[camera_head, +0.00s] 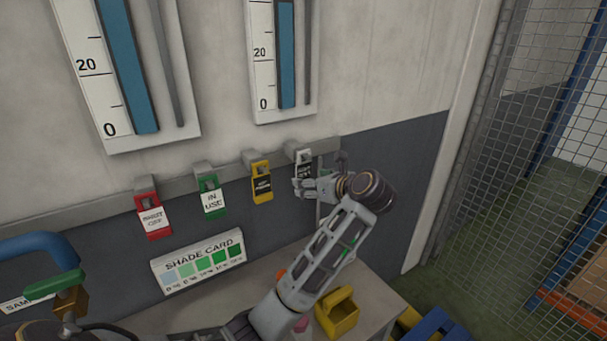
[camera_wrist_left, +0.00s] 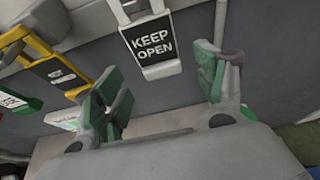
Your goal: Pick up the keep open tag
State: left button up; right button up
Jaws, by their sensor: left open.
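The keep open tag (camera_head: 304,158) is a black and white tag hanging at the right end of the tag row on the grey wall rail. In the left wrist view the KEEP OPEN tag (camera_wrist_left: 151,48) faces me, its white lettering readable and its top cut off by the frame edge. My left gripper (camera_head: 308,187) is at the tag's lower part in the head view. In the wrist view the open fingers (camera_wrist_left: 163,88) with green pads stand apart, with the tag ahead between them and not gripped. My right gripper is not in view.
Yellow (camera_head: 261,182), green IN USE (camera_head: 211,199) and red (camera_head: 152,217) tags hang on the rail (camera_head: 230,165) to the left. Below are a shade card (camera_head: 199,262) and a bench (camera_head: 378,303) with a yellow container (camera_head: 338,316). A mesh fence (camera_head: 510,130) stands at the right.

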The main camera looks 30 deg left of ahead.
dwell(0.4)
pick_arm(q)
jog(key=shift+p+x, duration=1.15)
jog(key=shift+x, duration=1.4)
jog(key=shift+r, duration=0.2)
jog(key=shift+c, duration=0.4)
jog(key=c, duration=0.9)
